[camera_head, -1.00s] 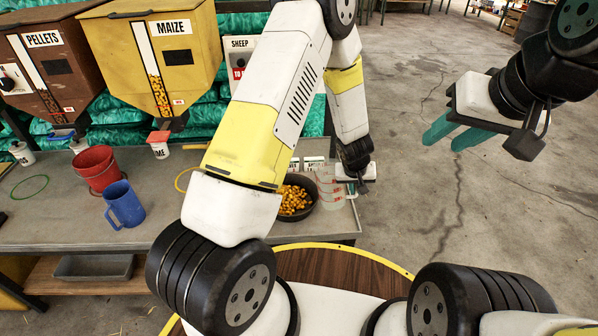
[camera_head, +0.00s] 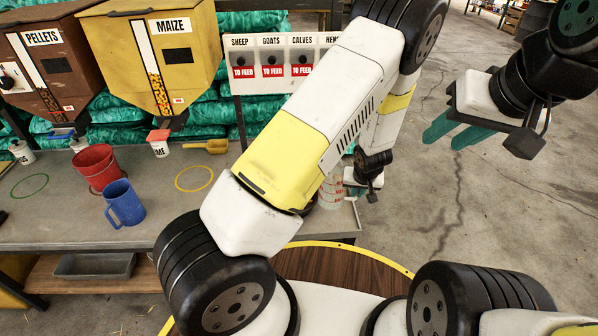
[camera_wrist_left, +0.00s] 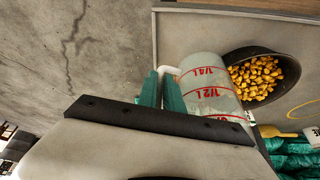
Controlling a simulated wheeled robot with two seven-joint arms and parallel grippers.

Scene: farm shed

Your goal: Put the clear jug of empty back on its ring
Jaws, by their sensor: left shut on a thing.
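The clear jug (camera_head: 329,192) with red measuring marks is at the right end of the bench, partly hidden behind my left arm. In the left wrist view the jug (camera_wrist_left: 209,92) shows its marks, and its pale handle (camera_wrist_left: 171,71) lies between the teal fingers. My left gripper (camera_wrist_left: 162,90) is shut on that handle. I cannot tell whether the jug touches the bench. A yellow ring (camera_head: 177,180) and a green ring (camera_head: 14,192) lie bare on the bench. My right gripper (camera_head: 450,135) is open and empty over the floor.
A black bowl of maize (camera_wrist_left: 236,58) is close beside the jug; my arm hides it in the head view. The feed sign (camera_head: 270,62) is behind.

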